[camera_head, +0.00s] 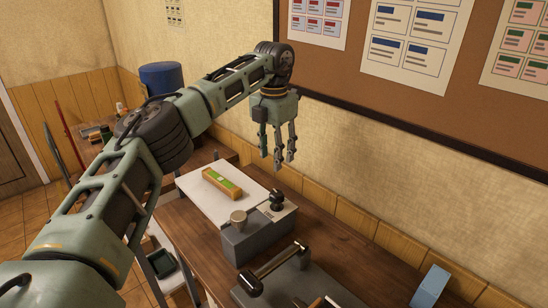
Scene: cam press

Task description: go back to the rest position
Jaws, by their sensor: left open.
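My left arm reaches in from the left, and its gripper (279,163) hangs in the air with its fingers pointing down. The fingers are apart and nothing is between them. The gripper is above the far part of the wooden bench (333,232), in front of the wall. My right gripper is not in view.
A white board (195,199) on the bench bears a wooden block with a green top (222,183). Nearer stand a grey press (252,238) with a black knob (276,198), a grey plate with a bar handle (274,269), and a blue block (430,287). A blue bin (161,77) stands behind the arm.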

